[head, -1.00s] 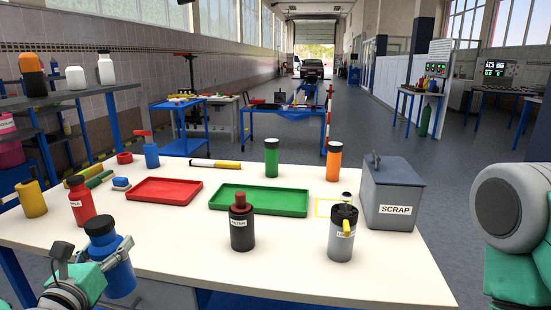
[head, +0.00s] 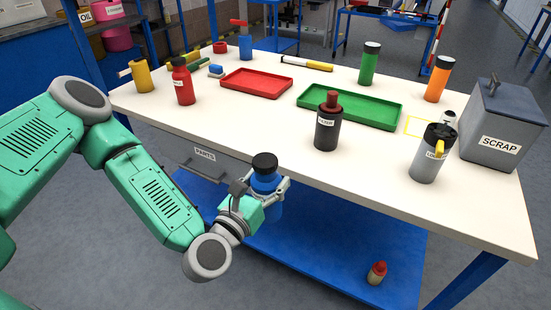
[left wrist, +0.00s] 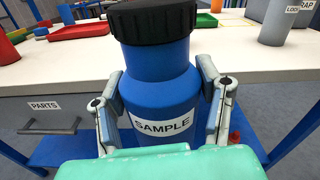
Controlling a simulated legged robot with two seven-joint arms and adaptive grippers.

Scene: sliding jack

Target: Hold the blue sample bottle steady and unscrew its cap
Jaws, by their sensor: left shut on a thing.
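The blue sample bottle (head: 266,186) has a black cap (head: 265,162) on top and stands upright in my left gripper (head: 264,193), in front of the table's near edge. In the left wrist view the bottle (left wrist: 158,88) shows its SAMPLE label, with the black ribbed cap (left wrist: 155,22) seated on its neck. The two fingers of my left gripper (left wrist: 160,100) sit on either side of the bottle, shut on it. The bottle's lower part is hidden by the gripper. My right gripper is not in view.
The white table (head: 240,120) holds a red tray (head: 256,84), a green tray (head: 350,107), a black bottle (head: 327,128), a grey can (head: 428,160) and a grey SCRAP bin (head: 500,125). A small red-capped bottle (head: 376,272) is on the blue lower shelf (head: 330,235).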

